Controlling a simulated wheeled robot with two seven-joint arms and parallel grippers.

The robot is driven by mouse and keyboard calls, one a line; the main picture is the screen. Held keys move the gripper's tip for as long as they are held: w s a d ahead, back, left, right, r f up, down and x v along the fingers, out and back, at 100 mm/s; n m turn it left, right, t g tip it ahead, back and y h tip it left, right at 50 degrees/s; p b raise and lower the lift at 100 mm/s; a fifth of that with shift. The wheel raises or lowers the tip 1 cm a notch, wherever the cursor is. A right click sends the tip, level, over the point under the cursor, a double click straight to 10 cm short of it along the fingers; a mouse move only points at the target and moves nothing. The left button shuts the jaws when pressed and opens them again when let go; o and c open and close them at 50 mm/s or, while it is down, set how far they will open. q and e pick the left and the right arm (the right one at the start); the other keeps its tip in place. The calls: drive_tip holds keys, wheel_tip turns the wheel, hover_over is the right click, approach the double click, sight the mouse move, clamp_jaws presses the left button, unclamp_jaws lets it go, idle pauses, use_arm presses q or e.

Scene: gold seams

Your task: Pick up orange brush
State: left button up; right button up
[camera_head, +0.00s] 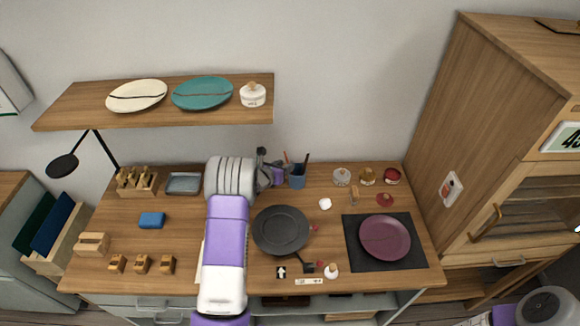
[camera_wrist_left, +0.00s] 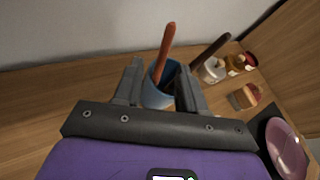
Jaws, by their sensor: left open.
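The orange brush stands handle up in a blue cup at the back of the table. Its handle (camera_head: 286,158) shows thinly in the head view and clearly in the left wrist view (camera_wrist_left: 166,48); its lower part is hidden in the cup. The blue cup (camera_head: 298,181) also holds a dark-handled tool (camera_head: 306,159). My left gripper (camera_head: 275,166) is open just left of the cup. In the left wrist view its two fingers (camera_wrist_left: 160,84) frame the cup and the handle rises between them; I cannot tell whether they touch. My right gripper is not in view.
Small jars (camera_head: 367,176) stand right of the cup. A maroon plate (camera_head: 385,238) rests on a black mat (camera_head: 355,258). A shelf (camera_head: 90,100) with dishes hangs above the back left.

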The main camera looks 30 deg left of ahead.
use_arm(q)
drive_tip(key=shift+x, duration=1.7)
clamp_jaws()
